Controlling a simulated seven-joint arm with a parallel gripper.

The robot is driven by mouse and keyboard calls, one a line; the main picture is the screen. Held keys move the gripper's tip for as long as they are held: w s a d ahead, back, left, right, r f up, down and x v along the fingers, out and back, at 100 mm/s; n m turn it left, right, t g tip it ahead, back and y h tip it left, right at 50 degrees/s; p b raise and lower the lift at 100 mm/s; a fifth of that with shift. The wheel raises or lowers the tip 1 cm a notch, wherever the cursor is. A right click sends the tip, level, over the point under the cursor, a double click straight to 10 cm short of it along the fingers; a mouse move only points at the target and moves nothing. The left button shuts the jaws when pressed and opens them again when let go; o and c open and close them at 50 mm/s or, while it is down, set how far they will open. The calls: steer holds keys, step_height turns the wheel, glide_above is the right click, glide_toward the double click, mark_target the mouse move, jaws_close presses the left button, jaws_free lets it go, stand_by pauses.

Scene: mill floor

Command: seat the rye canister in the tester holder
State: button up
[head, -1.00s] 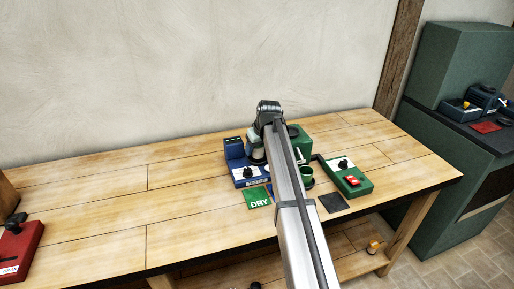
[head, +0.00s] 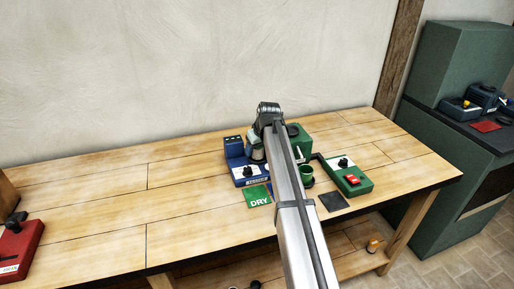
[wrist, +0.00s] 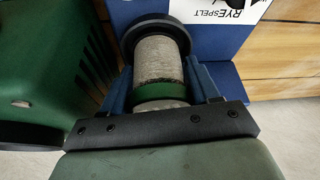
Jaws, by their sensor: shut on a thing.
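The canister (wrist: 160,62) is a grey, rough-looking cylinder with a green band. My gripper (wrist: 160,86) is shut on it, with one blue finger on each side. The far end of the canister meets a wide black ring (wrist: 130,40) at the blue tester (wrist: 210,32), whose label reads RYE and SPELT. I cannot tell whether the canister is inside the ring or only against it. In the head view the blue tester (head: 239,171) stands on the bench, and my arm hides most of the canister and gripper.
A green machine (head: 299,137) stands close behind my arm; its green side (wrist: 45,60) is near the gripper. A green box with a red switch (head: 352,181), a green DRY card (head: 257,196) and a dark mat (head: 334,201) lie nearby. The bench's left middle is clear.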

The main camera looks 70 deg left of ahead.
steer(key=shift+f, duration=0.1)
steer(key=o, duration=0.9)
steer(key=shift+v, duration=5.5)
